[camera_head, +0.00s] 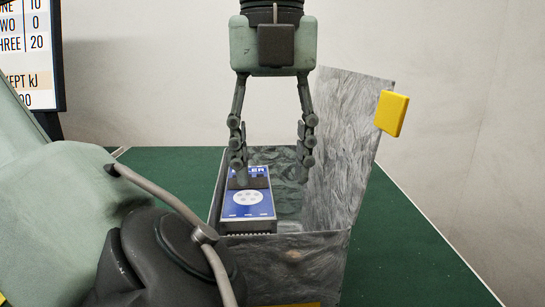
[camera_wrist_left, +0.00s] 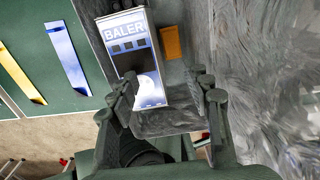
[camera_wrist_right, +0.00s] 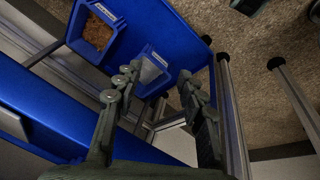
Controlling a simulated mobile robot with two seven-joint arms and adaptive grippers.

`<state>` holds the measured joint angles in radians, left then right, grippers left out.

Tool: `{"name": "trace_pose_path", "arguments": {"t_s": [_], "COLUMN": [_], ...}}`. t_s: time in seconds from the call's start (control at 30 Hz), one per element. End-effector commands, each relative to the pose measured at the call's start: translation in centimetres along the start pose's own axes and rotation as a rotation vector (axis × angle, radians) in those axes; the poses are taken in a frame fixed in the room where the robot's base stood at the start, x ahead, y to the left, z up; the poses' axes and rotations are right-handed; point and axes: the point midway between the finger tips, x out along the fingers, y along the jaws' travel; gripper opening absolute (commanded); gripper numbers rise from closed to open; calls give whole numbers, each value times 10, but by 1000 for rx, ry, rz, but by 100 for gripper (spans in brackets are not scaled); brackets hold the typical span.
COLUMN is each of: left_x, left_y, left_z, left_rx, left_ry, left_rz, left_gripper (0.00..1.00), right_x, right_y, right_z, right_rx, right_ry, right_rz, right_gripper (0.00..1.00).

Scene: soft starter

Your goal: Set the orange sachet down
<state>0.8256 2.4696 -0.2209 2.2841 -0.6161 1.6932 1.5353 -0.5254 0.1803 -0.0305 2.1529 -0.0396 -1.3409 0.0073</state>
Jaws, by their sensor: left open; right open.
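The orange sachet (camera_wrist_left: 171,42) lies in the grey marbled box (camera_head: 290,262), beside a blue and white device labelled BALER (camera_wrist_left: 133,50). In the head view the sachet is not visible. My left gripper (camera_head: 271,177) points down into the open box with its fingers apart and nothing between them. In its wrist view, the left gripper (camera_wrist_left: 168,88) has its fingertips close to the device and the sachet. My right gripper (camera_wrist_right: 156,79) is open and empty, away from the box, over blue bins.
The box's raised lid (camera_head: 346,150) stands at the right with a yellow tab (camera_head: 391,113). The device (camera_head: 247,205) fills the box's left side. Green table surface (camera_head: 410,240) is clear at right. Blue bins (camera_wrist_right: 155,70) and metal rails (camera_wrist_right: 232,110) lie near my right gripper.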

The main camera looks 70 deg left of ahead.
Motion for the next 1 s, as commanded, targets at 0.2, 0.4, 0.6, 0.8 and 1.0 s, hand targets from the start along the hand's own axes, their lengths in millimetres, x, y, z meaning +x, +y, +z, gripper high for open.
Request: {"name": "trace_pose_path", "arguments": {"t_s": [0.2, 0.4, 0.6, 0.8, 1.0], "left_x": [-40, -87, -116, -126, -126], "left_y": [0, -1, -1, 0, 0], "left_z": [1, 1, 0, 0, 0], "left_rx": [-4, -3, -1, 1, 1], "left_ry": [-1, 0, 2, 2, 3], "left_rz": [-1, 0, 1, 2, 2], "left_gripper": [49, 49, 49, 49, 49], "right_x": [21, 32, 39, 44, 44], "right_y": [-5, -8, -10, -10, -11], "right_z": [5, 9, 11, 15, 14], "right_rx": [0, 0, 1, 1, 1], "right_ry": [-14, -20, -22, -29, -27], "right_rz": [-15, -22, -27, -29, -29], "right_gripper": [40, 40, 40, 40, 40]}}
